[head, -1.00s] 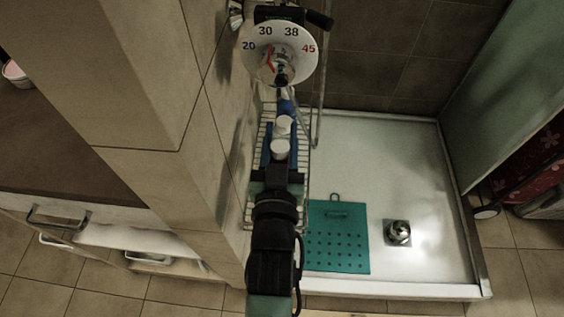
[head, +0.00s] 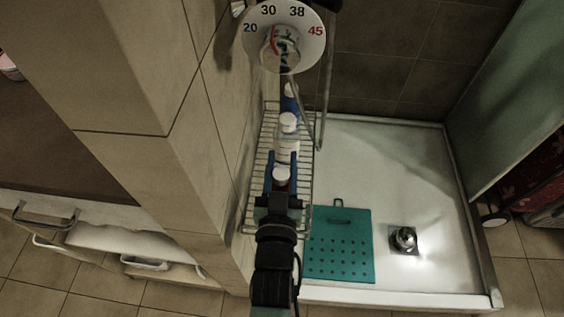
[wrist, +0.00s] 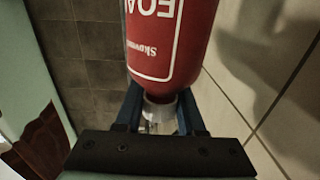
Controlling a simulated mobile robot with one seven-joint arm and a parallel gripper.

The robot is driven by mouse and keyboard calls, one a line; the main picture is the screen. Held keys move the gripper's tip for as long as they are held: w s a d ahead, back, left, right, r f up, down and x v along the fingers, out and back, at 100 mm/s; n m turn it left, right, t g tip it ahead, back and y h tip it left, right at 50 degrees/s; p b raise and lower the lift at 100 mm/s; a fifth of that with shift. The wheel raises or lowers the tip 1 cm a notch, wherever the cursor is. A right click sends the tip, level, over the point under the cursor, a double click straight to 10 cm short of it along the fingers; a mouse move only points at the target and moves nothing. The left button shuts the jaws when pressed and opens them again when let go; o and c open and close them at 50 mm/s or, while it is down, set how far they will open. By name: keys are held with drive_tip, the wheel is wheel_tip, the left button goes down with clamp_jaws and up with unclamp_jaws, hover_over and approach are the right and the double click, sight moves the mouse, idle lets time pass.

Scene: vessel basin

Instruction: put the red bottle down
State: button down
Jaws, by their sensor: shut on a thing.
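The red bottle (wrist: 170,40) with white lettering fills the upper middle of the wrist view, its lettering upside down there. My gripper (wrist: 160,112) is shut on it at its pale neck and cap end, one blue finger on each side. In the head view my gripper (head: 282,165) is over the wire rack, and a white cap (head: 282,174) shows between its fingers. The bottle's body is mostly hidden there. I cannot tell whether its base touches the rack.
The wire rack (head: 252,190) runs along the tiled wall. Another white-capped bottle (head: 288,122) and a blue item (head: 290,92) stand beyond my gripper. A dial (head: 284,36) and metal hose are above. The teal mat (head: 340,245) and drain (head: 403,239) lie in the white basin (head: 380,150).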

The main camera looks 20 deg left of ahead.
drive_tip(key=shift+f, duration=0.1)
drive_tip(key=c, duration=0.5)
unclamp_jaws()
drive_tip(key=shift+s, duration=0.15)
drive_tip(key=p+v, duration=0.1)
drive_tip(key=v, duration=1)
drive_tip(key=shift+s+d+p, duration=0.15)
drive_tip(key=shift+s+p, duration=0.15)
drive_tip(key=shift+s, duration=0.05)
